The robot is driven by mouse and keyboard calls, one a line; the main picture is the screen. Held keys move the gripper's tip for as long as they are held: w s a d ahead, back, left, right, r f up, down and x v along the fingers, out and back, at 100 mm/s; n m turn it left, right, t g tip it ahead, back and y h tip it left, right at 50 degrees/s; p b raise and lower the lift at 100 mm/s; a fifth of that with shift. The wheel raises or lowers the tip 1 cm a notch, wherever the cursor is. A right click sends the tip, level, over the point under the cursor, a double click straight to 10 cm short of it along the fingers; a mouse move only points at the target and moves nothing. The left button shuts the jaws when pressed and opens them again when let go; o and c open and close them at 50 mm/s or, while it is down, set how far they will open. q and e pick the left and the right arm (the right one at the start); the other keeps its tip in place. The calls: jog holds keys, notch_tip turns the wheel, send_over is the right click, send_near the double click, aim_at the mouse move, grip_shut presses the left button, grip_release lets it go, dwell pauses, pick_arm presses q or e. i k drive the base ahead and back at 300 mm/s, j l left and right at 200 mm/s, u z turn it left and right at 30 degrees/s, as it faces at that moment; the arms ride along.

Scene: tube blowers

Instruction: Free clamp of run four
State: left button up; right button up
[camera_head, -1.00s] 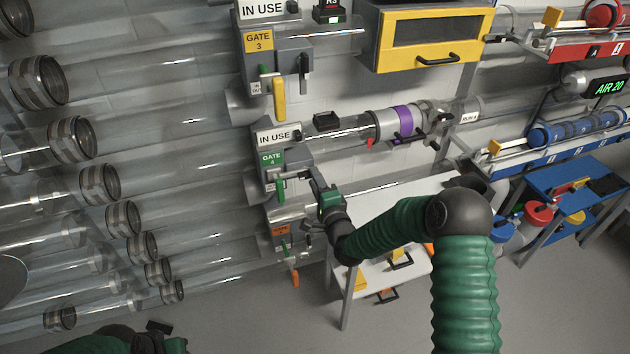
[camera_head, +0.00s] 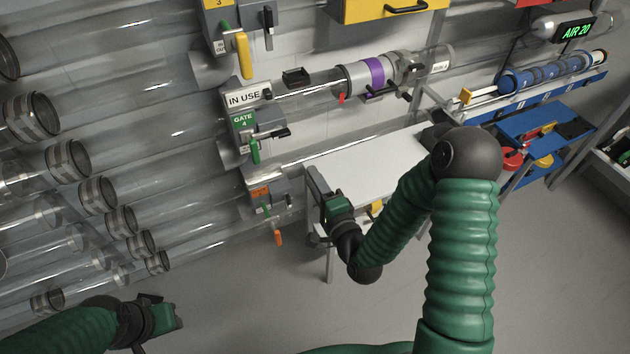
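Run four is the clear tube that passes through the gate 4 box (camera_head: 243,126), under an "IN USE" sign (camera_head: 245,97). Gate 4 has a green lever (camera_head: 254,151) hanging down and a black handle (camera_head: 274,133) pointing sideways. Further right on the tube are a purple band (camera_head: 373,74) and a grey coupling with black handles (camera_head: 404,67), beside a small run label. My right gripper (camera_head: 314,188) is below and right of gate 4, apart from it, over the table's left end; its fingers are hard to make out. My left gripper (camera_head: 176,311) is low at the left, away from everything.
A white table (camera_head: 365,165) stands below the run. The gate with the orange label (camera_head: 261,192) is left of my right gripper. A yellow cabinet (camera_head: 385,8) is above. Blue canisters (camera_head: 540,75) and a blue stand (camera_head: 530,122) are at right. The floor in front is clear.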

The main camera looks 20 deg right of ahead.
aim_at(413, 66)
jog(key=z, duration=1.3)
